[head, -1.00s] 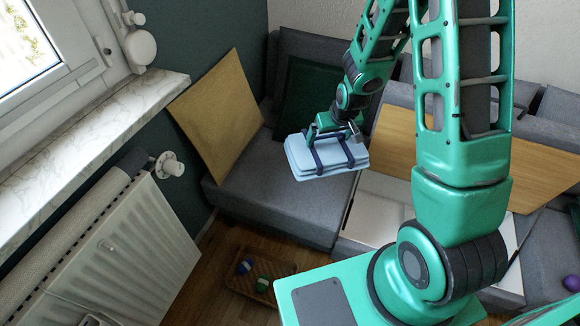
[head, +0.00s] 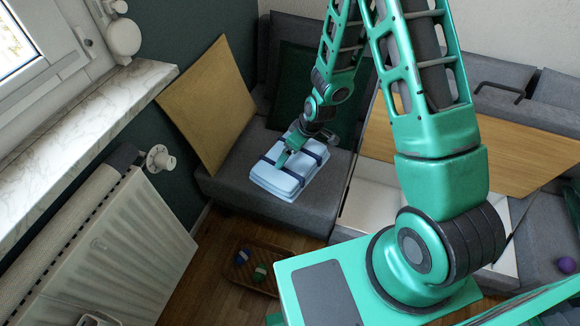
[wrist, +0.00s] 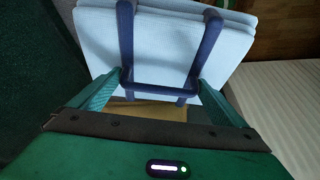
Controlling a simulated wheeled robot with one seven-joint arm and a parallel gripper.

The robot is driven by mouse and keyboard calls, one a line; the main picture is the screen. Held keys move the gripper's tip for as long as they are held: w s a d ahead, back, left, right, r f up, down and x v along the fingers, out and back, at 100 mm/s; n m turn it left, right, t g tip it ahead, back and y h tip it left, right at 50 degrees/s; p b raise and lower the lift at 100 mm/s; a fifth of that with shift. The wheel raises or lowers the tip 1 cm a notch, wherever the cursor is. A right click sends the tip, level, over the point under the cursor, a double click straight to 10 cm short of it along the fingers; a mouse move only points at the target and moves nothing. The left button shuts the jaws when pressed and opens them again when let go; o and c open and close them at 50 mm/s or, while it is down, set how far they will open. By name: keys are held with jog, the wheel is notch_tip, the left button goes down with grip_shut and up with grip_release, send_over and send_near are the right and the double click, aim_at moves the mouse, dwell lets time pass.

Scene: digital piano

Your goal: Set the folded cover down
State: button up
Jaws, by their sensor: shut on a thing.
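The folded cover (head: 290,172) is a light blue stack with two dark blue straps joined by a handle bar. In the head view it is over the left part of the grey sofa seat (head: 232,190), slightly turned. I cannot tell whether its underside touches the seat. My gripper (wrist: 158,92) is shut on the cover at its strap handle. In the wrist view the cover (wrist: 165,45) extends away beyond the fingers, with a strap running from near each finger. In the head view my arm partly hides the cover's far edge.
A white open compartment (head: 372,200) and a wooden board (head: 520,160) lie to the right. A basket (head: 240,282) stands on the floor near the radiator (head: 130,250).

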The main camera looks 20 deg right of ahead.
aim_at(311, 147)
jog(key=a+f+n, duration=0.1)
jog(key=s+a+f+n, duration=0.1)
jog(key=a, duration=0.1)
jog(key=a+f+n+y, duration=0.1)
jog(key=shift+s+a+f+g, duration=0.15)
jog(key=shift+s+f+g, duration=0.1)
jog(key=shift+f+g, duration=0.05)
jog(key=shift+w+f, duration=0.1)
jog(key=shift+f, duration=0.15)
jog(key=shift+w+d+f, duration=1.15)
jog(key=shift+d+f, duration=0.3)
jog(key=shift+f, duration=0.3)
jog(key=shift+w+d+f, duration=1.2)
jog(key=shift+d+f, duration=0.3)
jog(key=shift+f, duration=0.3)
jog(key=shift+w+d+f, duration=1.15)
jog(key=shift+d+f, duration=0.3)
jog(key=shift+f, duration=0.3)
jog(key=o, duration=1.5)
jog(key=v, duration=1.2)
jog(key=shift+r, duration=0.1)
